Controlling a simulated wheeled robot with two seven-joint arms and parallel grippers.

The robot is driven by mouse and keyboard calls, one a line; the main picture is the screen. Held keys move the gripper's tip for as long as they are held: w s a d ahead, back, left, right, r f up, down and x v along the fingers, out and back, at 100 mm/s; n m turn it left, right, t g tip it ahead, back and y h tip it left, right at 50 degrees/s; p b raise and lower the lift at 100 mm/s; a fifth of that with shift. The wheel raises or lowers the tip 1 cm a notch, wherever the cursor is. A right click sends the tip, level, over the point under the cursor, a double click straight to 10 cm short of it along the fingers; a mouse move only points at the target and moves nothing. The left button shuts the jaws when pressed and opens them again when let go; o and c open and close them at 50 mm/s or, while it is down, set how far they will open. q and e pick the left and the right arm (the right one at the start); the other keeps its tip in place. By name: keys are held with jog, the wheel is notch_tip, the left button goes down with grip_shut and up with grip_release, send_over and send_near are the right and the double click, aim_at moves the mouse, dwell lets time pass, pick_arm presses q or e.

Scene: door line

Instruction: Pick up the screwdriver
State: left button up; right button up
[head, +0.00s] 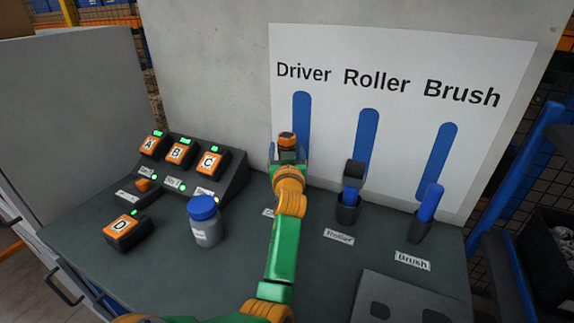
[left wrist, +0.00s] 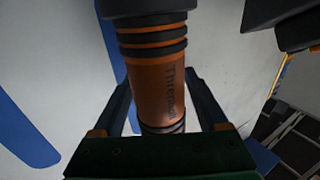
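The screwdriver shows as an orange handle with black bands and a dark cap (head: 287,139), upright below the "Driver" label. In the left wrist view the handle (left wrist: 157,85) fills the middle, with printed lettering on it. My left gripper (head: 288,157) is at this handle, with one finger on each side of it. In the left wrist view the gripper (left wrist: 158,100) has its fingertips close to the handle's edges, partly hidden by it. I cannot tell whether they touch it. The screwdriver's lower part and holder are hidden behind my arm. My right gripper is not in view.
A roller (head: 354,178) and a brush (head: 430,203) stand in dark holders to the right. A blue-capped jar (head: 206,222), a button panel (head: 222,180) and a separate D button box (head: 127,229) stand left. A grey board (head: 400,284) lies front right.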

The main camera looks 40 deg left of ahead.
pick_arm(q)
jog(key=shift+s, duration=0.1)
grip_shut()
